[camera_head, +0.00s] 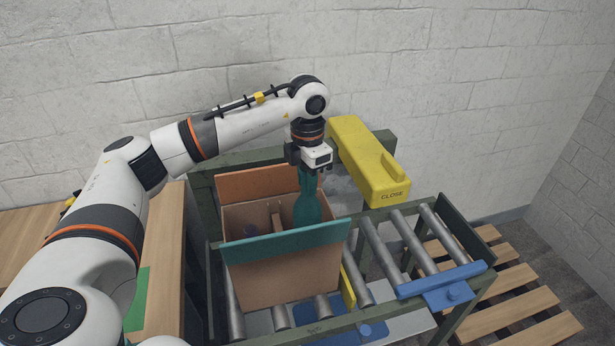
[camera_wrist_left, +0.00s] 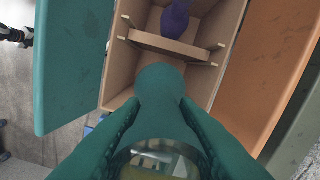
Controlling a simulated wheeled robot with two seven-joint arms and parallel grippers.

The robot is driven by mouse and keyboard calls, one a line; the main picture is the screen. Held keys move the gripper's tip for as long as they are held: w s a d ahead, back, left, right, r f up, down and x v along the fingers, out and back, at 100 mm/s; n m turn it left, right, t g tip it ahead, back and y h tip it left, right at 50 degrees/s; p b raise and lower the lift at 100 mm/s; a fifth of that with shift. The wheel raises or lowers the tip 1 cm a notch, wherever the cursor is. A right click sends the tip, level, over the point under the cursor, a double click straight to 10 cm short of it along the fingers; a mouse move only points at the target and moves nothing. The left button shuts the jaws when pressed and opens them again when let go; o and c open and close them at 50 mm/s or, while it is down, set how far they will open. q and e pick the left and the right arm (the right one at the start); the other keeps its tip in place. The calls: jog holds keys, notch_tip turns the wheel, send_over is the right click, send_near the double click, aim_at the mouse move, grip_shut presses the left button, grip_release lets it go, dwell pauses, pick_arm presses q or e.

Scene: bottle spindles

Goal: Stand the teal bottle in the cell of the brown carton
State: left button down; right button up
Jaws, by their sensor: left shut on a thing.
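My left gripper (camera_head: 308,167) is shut on the neck end of the teal bottle (camera_head: 307,207) and holds it about upright over the brown carton (camera_head: 285,272). The bottle's lower end is at the carton's opening, partly hidden by the front flap; I cannot tell how deep it is or whether it touches the floor. In the left wrist view the teal bottle (camera_wrist_left: 160,90) lies between the fingers, in line with the near cell. A cardboard divider (camera_wrist_left: 165,43) separates that cell from one holding a purple bottle (camera_wrist_left: 176,20). My right gripper is out of view.
The carton's teal flap (camera_head: 290,241) and orange flap (camera_head: 257,183) are folded outward. The carton stands on a roller conveyor (camera_head: 405,238) with green rails. A yellow block marked CLOSE (camera_head: 370,165) stands behind right. A blue stop (camera_head: 445,285) sits on the right rail.

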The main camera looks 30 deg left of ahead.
pick_arm(q)
jog(key=shift+f+b, duration=5)
jog(key=shift+f, duration=2.45)
jog(key=c, duration=1)
grip_release()
jog(key=shift+c, duration=0.2)
